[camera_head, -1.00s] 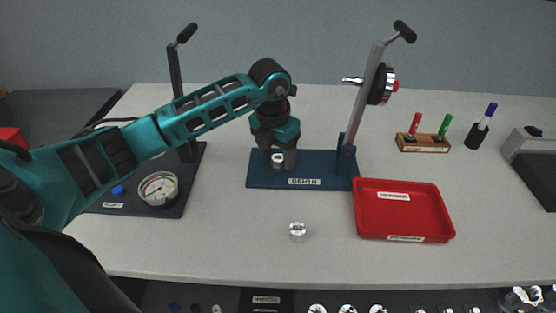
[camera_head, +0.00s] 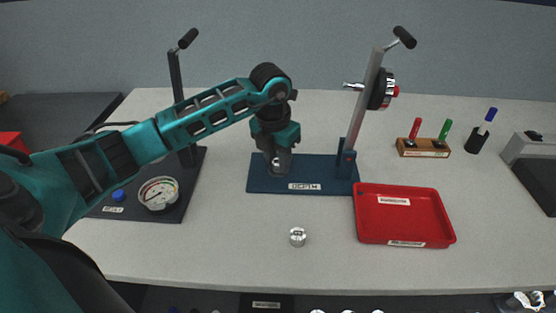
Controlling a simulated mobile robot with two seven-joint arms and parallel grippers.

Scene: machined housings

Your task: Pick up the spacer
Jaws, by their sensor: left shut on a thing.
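My left gripper (camera_head: 277,172) points down over the dark blue base (camera_head: 320,174) of the depth stand. It is shut on a small silvery piece, which I take to be the spacer (camera_head: 275,162); the fingers hide most of it. I cannot tell whether the piece touches the base. A separate round silvery part (camera_head: 298,237) stands upright on the table in front of the base. My right gripper is not in view.
The depth stand's lever post (camera_head: 363,100) and dial rise right of my gripper. A red tray (camera_head: 402,232) lies front right. A pressure gauge (camera_head: 158,193) on a dark plate stands at left. A pen block (camera_head: 423,148) is behind. The front table is mostly clear.

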